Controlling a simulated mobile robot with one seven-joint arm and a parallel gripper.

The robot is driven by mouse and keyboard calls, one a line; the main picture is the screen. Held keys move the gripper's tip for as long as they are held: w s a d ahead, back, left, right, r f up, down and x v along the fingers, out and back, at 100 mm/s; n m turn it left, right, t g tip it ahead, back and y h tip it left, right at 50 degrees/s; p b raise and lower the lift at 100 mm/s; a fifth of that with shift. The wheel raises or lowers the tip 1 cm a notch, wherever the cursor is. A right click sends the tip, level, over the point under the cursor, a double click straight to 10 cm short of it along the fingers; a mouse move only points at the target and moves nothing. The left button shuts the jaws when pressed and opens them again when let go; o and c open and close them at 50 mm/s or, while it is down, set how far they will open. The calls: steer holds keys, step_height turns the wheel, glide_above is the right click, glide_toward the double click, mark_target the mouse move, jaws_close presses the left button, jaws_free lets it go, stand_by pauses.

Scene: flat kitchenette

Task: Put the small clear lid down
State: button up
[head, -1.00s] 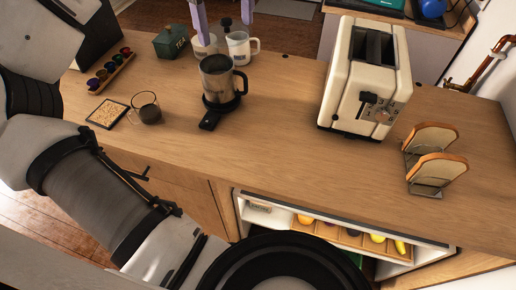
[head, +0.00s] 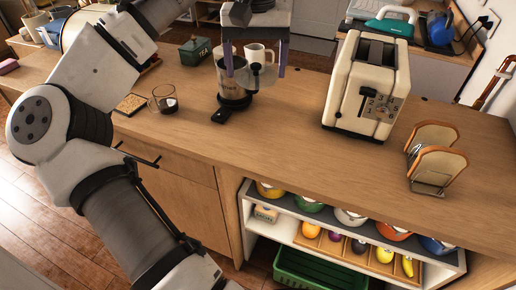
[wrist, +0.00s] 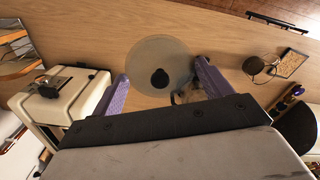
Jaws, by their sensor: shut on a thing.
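The small clear lid (wrist: 150,52) is a see-through round disc with a dark knob, seen between my gripper's two purple fingers in the wrist view. My gripper (head: 256,70) is shut on it above the counter. In the head view a dark knob shows between the fingers, but the clear disc is hard to make out. In the wrist view, part of the mug shows by the right finger.
A cream toaster (head: 368,88) stands to the right, with a bread rack (head: 436,158) beyond it. A glass cup (head: 161,99) and a small square tray (head: 130,104) are at left. White mugs (head: 257,52) and a green tea box (head: 195,51) stand behind. Counter in front is clear.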

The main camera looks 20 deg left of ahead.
mark_target(256, 147)
step_height(256, 147, down, 19)
steer(key=shift+p, duration=0.65)
steer(key=shift+f, duration=0.2)
steer(key=o, duration=0.9)
steer(key=shift+o, duration=0.3)
steer(key=shift+r, duration=0.15)
